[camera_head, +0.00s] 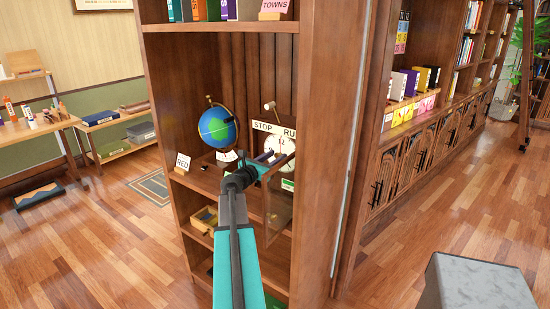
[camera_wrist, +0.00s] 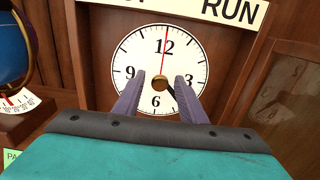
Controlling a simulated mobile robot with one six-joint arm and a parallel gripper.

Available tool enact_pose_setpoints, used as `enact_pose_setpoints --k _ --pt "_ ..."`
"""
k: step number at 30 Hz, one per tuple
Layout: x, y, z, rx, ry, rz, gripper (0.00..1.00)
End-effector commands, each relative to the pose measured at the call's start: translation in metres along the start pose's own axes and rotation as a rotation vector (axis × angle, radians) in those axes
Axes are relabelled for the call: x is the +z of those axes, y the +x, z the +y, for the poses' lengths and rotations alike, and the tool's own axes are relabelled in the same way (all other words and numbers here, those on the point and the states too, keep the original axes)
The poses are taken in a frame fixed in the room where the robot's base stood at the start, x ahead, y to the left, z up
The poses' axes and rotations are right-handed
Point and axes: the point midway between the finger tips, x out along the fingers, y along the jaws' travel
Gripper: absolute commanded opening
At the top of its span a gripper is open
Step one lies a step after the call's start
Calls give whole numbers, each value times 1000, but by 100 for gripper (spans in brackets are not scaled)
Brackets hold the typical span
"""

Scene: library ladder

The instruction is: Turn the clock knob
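The clock (camera_head: 283,154) stands on a shelf in the wooden bookcase. Its round white face (camera_wrist: 143,45) fills the middle of the wrist view, with black numerals, a red hand pointing up and a dark hand toward the lower right. A sign reading STOP and RUN (camera_head: 274,130) is above the face; RUN (camera_wrist: 232,10) shows in the wrist view. A pale knob-like piece (camera_head: 269,106) sticks out above the sign in the head view; it is outside the wrist view. My gripper (camera_wrist: 161,79) is open and empty, its two fingers in front of the lower face. Contact cannot be told.
Bookcase uprights bound the shelf on both sides.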

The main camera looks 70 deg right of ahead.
Motion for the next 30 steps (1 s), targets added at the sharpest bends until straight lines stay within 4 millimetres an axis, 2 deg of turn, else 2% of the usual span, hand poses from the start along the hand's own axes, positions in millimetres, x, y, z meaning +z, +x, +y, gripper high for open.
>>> enact_pose_setpoints --k 6,12,13,20,30 --pt "0 0 0 0 0 0 36" --pt "0 0 0 -1 0 0 2" --pt "0 0 0 -1 0 0 0" --pt "-1 0 0 -1 23 -1 0" --pt "-3 0 -1 -1 185 -2 0"
